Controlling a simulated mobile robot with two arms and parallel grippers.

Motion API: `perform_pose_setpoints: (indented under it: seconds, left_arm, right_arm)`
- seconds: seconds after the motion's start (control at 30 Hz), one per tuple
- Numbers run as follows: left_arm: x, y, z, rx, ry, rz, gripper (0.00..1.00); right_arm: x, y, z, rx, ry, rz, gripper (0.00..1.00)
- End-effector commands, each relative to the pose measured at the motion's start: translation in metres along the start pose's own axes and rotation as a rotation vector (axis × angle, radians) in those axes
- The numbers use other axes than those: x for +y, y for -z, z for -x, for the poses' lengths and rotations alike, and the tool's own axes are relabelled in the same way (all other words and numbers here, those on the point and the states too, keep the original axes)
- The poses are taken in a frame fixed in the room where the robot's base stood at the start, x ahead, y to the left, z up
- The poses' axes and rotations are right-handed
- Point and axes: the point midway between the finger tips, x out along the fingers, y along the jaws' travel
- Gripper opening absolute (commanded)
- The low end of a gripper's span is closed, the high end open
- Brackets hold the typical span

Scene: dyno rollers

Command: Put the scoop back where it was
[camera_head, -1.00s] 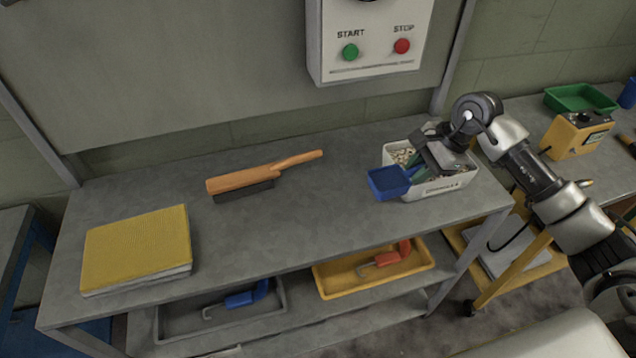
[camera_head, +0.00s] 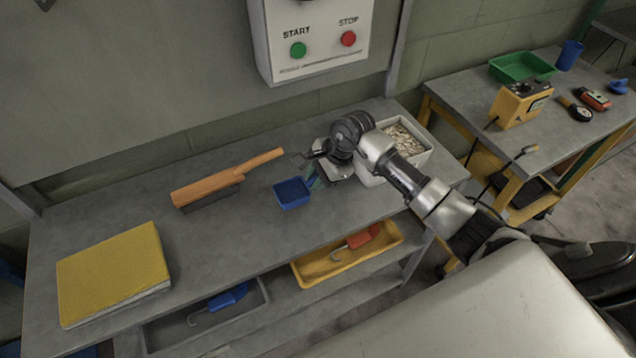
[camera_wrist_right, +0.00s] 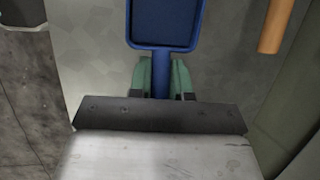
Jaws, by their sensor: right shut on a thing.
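The blue scoop (camera_head: 292,192) has a square pan and is over the grey bench, left of the white bin. My right gripper (camera_head: 314,178) is shut on the scoop's handle. In the right wrist view the scoop's pan (camera_wrist_right: 166,22) points away from me, and its handle runs between the green fingertips of the gripper (camera_wrist_right: 160,80). I cannot tell whether the scoop touches the bench top. The white bin (camera_head: 418,160) holds small pale pieces and is partly hidden by my right arm. My left gripper is not in view.
An orange-handled brush (camera_head: 215,185) lies left of the scoop. A yellow pad or book (camera_head: 115,270) lies at the bench's left. A yellow tray (camera_head: 385,245) and a grey tray (camera_head: 165,335) are on the shelf below. Bench top (camera_head: 235,235) is clear in front of the brush.

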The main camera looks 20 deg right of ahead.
Motion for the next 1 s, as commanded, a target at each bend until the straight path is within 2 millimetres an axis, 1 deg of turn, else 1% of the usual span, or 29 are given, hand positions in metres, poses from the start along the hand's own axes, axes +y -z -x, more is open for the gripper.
perform_pose_setpoints:
  seconds: [0.03,0.1,0.2,0.47,0.6,0.63,0.7,0.8,1.0]
  left_arm:
    - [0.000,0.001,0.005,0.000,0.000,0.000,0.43]
    - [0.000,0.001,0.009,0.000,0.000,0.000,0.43]
    - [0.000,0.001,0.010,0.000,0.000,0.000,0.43]
    - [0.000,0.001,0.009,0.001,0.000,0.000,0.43]
    - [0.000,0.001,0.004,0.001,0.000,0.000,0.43]
    - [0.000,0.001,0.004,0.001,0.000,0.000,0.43]
    - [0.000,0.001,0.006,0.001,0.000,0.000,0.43]
    - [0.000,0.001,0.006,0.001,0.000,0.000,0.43]
    - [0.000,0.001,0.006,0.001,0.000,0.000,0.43]
  right_arm:
    - [0.003,0.002,-0.006,-0.003,-0.004,-0.004,0.00]
    - [0.004,0.006,-0.016,-0.002,-0.004,-0.004,0.00]
    - [0.006,0.010,-0.025,-0.002,-0.002,-0.002,0.00]
    - [0.006,0.012,-0.027,0.000,0.000,0.000,0.00]
    - [0.007,0.013,-0.031,0.000,0.000,0.001,0.00]
    - [0.007,0.013,-0.030,0.000,0.000,0.001,0.20]
    - [0.007,0.013,-0.029,0.000,-0.001,0.001,0.31]
    - [0.007,0.013,-0.029,0.000,-0.001,0.000,0.44]
    - [0.007,0.013,-0.029,0.000,-0.001,0.000,0.44]
